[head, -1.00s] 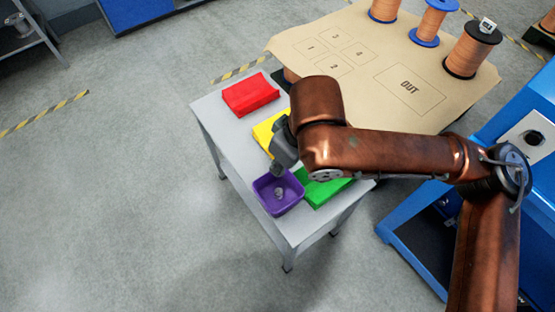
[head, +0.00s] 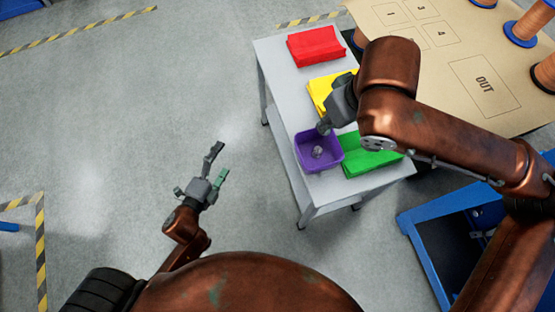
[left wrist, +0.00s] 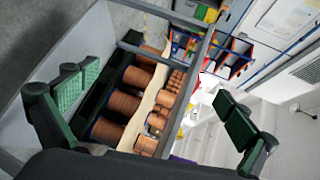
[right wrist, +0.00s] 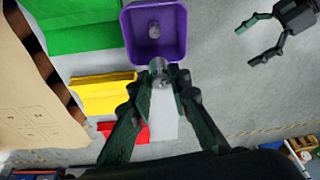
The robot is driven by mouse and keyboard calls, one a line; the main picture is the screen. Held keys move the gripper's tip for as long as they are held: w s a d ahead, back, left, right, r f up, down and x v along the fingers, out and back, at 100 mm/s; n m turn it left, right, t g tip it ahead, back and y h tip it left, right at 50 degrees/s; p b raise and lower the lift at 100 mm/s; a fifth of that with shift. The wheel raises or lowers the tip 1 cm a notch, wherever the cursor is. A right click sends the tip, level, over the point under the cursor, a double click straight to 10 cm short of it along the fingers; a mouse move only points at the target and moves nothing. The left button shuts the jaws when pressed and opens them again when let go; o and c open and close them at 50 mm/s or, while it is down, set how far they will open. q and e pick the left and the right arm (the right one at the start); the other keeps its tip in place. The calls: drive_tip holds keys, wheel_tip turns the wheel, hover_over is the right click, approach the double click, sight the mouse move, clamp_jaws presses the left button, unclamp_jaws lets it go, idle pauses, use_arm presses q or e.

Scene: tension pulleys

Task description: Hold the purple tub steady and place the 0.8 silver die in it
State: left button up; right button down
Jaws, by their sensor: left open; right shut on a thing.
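The purple tub (head: 305,160) stands on the grey table's near corner. A small silver piece (head: 317,152) lies inside it, also seen in the right wrist view (right wrist: 154,30). My right gripper (head: 325,128) is at the tub's rim on the far side. In the right wrist view, its fingers are shut on a silver cylindrical die (right wrist: 159,71) close to the tub wall; its size marking cannot be read. My left gripper (head: 218,161) is open and empty, over the floor left of the table and apart from the tub. It also shows in the right wrist view (right wrist: 265,42).
Red (head: 315,47), yellow (head: 322,90) and green (head: 371,157) blocks or bins share the grey table (head: 272,50) with the tub. A brown mat (head: 445,85) marked OUT and copper spools (head: 530,22) lie beyond. Floor left of the table is clear.

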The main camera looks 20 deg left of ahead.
use_arm(q)
drive_tip(key=w+d+r+m+t+h, duration=0.2)
drive_tip(key=w+d+r+m+h, duration=0.15)
drive_tip(key=d+r+m, duration=0.4)
drive_tip(key=m+g+h, duration=0.6)
drive_tip(key=m+h, duration=0.4)
drive_tip(key=m, duration=1.1)
approach(318, 150)
drive_tip(key=x, duration=1)
drive_tip(key=shift+f, duration=0.2)
